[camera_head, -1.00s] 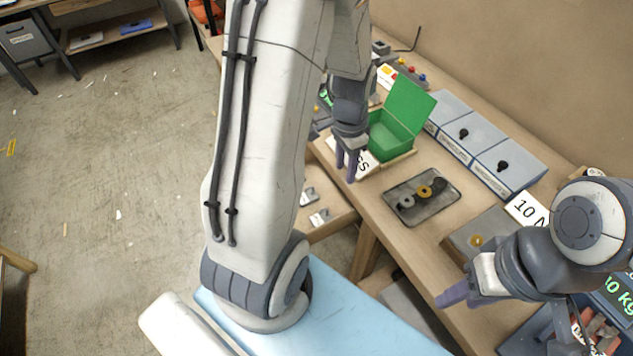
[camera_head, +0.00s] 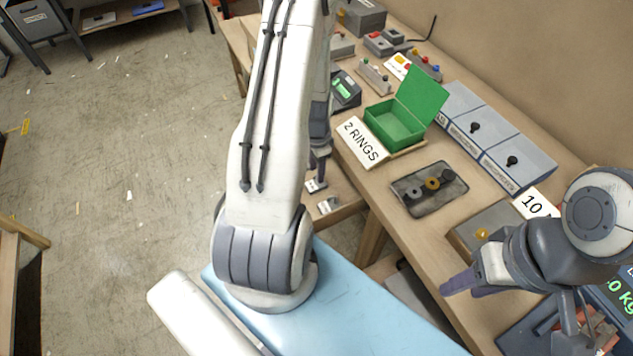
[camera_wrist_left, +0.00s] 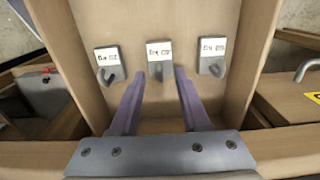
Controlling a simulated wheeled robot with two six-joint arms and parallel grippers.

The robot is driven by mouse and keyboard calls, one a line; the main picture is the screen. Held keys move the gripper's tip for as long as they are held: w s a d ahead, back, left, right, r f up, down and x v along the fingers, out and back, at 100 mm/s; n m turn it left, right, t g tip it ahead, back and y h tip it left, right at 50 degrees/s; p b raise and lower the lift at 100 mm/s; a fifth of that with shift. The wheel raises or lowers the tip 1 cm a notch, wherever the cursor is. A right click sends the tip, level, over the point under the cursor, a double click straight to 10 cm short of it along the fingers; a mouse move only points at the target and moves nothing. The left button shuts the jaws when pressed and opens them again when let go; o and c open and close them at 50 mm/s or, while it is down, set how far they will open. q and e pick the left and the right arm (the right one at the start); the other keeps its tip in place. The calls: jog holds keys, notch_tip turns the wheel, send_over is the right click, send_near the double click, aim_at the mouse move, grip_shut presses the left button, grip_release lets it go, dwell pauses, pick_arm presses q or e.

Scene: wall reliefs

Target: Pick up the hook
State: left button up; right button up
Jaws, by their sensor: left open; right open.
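Three grey metal hooks on label plates show in the left wrist view: a left hook (camera_wrist_left: 108,66), a middle hook (camera_wrist_left: 160,70) and a right hook (camera_wrist_left: 213,62). They are fixed to a wooden panel. My left gripper (camera_wrist_left: 157,85) is open and empty, its purple fingers pointing at the panel with the middle hook between and just beyond the tips. In the head view two hook plates show, one (camera_head: 315,186) near my left gripper (camera_head: 317,165) and one (camera_head: 328,206) nearer. My right gripper (camera_head: 462,288) is open and empty over the bench's front edge.
The wooden bench (camera_head: 400,232) holds a green open box (camera_head: 395,122), a "2 RINGS" sign (camera_head: 362,141), a dark tray (camera_head: 412,205) with rings and grey drawers (camera_head: 470,128).

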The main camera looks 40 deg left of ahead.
pick_arm(q)
jog(key=shift+f, duration=1.35)
grip_shut()
jog(key=shift+r, duration=0.15)
